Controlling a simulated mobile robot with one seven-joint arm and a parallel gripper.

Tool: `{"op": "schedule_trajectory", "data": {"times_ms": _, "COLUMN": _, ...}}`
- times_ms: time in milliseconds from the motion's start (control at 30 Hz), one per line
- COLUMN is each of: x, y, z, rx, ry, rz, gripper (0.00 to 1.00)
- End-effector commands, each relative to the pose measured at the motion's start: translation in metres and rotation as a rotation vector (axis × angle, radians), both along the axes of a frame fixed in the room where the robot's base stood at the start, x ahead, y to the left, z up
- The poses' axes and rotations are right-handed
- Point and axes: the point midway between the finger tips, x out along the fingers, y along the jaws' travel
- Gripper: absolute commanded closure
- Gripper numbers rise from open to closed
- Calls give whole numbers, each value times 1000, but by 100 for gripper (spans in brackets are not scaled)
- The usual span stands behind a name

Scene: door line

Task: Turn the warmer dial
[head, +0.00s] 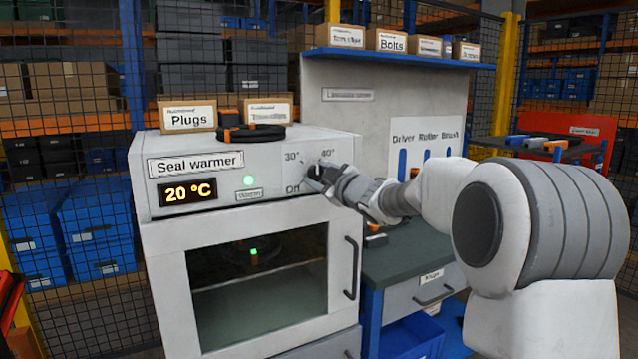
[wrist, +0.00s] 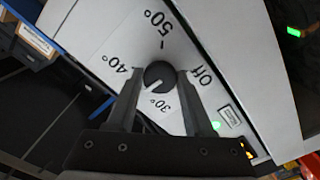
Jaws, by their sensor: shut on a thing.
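The seal warmer (head: 250,215) is a white cabinet with a display reading 20 °C and a lit green lamp (head: 249,181). Its black round dial (wrist: 160,73) is on the front panel, ringed by Off, 30°, 40° and 50°. The dial's white pointer line slants to the lower left in the wrist view, between the 30° and 40° labels. My gripper (wrist: 159,80) is shut on the dial, one finger on each side. In the head view my gripper (head: 320,176) largely covers the dial, and the 50° label is hidden.
The warmer's windowed door (head: 258,280) is shut, with a dark handle (head: 351,268) at its right. A box labelled Plugs (head: 188,116) and a black coil (head: 251,134) lie on top. A workbench (head: 415,258) stands close to the right, under my arm.

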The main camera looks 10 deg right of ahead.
Motion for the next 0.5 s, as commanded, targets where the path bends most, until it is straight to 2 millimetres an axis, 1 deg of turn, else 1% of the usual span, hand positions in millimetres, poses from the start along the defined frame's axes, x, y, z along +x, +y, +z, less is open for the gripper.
{"op": "schedule_trajectory", "data": {"times_ms": 33, "x": 0, "y": 0, "z": -3, "rx": -44, "ry": -15, "rz": 1, "gripper": 100}}
{"op": "schedule_trajectory", "data": {"times_ms": 500, "x": 0, "y": 0, "z": -3, "rx": -467, "ry": -153, "rz": 0, "gripper": 100}}
